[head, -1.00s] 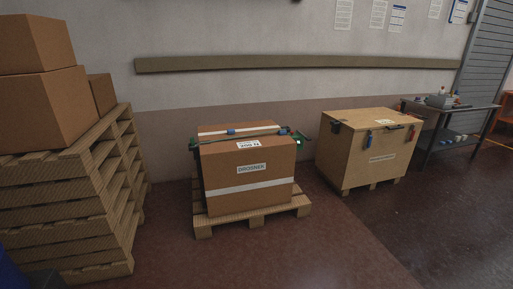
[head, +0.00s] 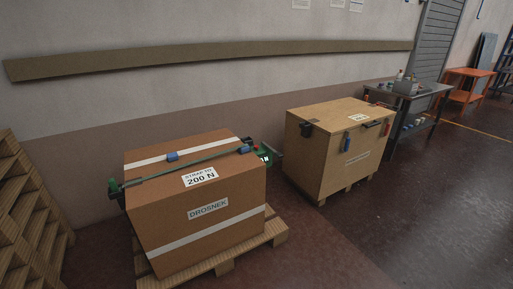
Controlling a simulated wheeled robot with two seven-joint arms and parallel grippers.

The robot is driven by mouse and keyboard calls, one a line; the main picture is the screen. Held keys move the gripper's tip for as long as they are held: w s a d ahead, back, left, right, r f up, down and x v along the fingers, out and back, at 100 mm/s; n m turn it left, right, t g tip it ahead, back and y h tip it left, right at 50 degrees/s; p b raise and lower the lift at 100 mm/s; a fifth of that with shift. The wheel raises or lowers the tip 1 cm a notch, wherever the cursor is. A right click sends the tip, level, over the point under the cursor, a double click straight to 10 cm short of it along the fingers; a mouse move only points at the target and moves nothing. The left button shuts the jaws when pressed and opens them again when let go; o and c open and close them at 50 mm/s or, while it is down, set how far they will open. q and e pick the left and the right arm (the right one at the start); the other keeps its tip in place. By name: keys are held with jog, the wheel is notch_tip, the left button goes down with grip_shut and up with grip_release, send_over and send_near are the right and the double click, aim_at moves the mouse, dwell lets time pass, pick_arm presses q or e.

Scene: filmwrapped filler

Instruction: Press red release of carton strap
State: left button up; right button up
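A brown carton (head: 185,230) with white bands and a "DROSNEK" label stands on a low wooden pallet (head: 224,266). A dark green strap (head: 205,160) runs across its top. A blue piece (head: 172,156) sits near the strap, and another blue piece (head: 245,149) is on it near the right end. A green device with a small dark display (head: 265,155) hangs at the carton's top right edge. A label (head: 200,178) on top reads "STRAP TO 200 N". I cannot make out a red release on this strap. Neither gripper is in view.
A wooden crate (head: 325,170) with dark, blue and red fittings stands to the right on its own pallet. A metal table (head: 425,95) and an orange table (head: 468,73) are beyond. Stacked pallets (head: 25,215) are at the left. The floor at the front right is clear.

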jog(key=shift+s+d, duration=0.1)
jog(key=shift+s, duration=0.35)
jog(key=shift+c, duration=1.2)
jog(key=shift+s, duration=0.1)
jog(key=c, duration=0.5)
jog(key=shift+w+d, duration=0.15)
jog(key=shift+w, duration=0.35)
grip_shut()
